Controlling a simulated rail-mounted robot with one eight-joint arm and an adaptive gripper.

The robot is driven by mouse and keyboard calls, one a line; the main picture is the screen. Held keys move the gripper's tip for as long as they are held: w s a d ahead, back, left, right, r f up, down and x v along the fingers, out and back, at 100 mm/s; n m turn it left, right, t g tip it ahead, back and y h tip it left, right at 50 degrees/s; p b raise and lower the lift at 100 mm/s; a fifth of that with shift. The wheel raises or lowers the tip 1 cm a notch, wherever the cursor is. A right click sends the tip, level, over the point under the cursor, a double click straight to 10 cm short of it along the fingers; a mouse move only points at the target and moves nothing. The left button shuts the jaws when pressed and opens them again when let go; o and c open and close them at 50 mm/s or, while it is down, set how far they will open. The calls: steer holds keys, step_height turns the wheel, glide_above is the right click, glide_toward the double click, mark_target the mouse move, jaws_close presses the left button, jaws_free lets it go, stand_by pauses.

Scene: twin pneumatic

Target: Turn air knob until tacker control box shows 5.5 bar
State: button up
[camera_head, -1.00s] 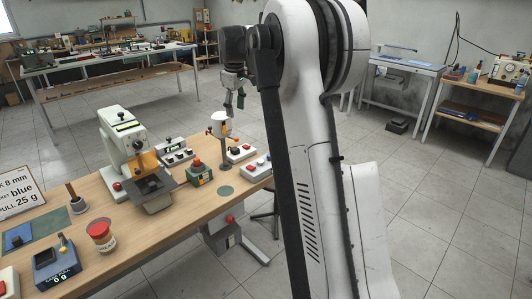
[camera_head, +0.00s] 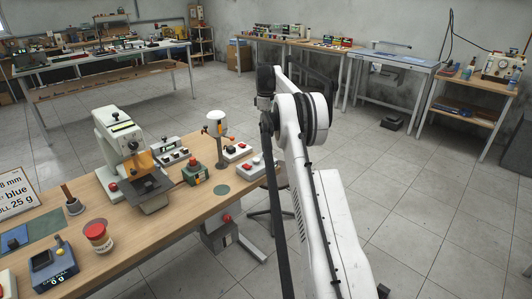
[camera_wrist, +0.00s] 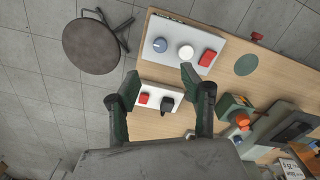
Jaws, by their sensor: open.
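A smaller white box (camera_wrist: 153,97) has a red button and a black knob (camera_wrist: 168,103). The two boxes also show at the right end of the bench in the head view, the small one (camera_head: 236,151) and the larger one (camera_head: 250,168) partly behind my arm. I cannot tell which is the tacker control box, and no bar reading is legible. My gripper (camera_wrist: 160,86) is open and empty above the boxes; the head view hides it.
A green box with an orange-red button (camera_wrist: 241,119) stands beside the small box. The white post device (camera_head: 217,128), white press machine (camera_head: 122,140) and another control box (camera_head: 171,152) are on the bench. A round stool (camera_wrist: 91,46) stands beyond the bench edge.

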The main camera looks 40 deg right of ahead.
mark_target(266, 153)
step_height(266, 153, down, 13)
steer(key=shift+r, duration=0.1)
stand_by(0.3)
jaws_close()
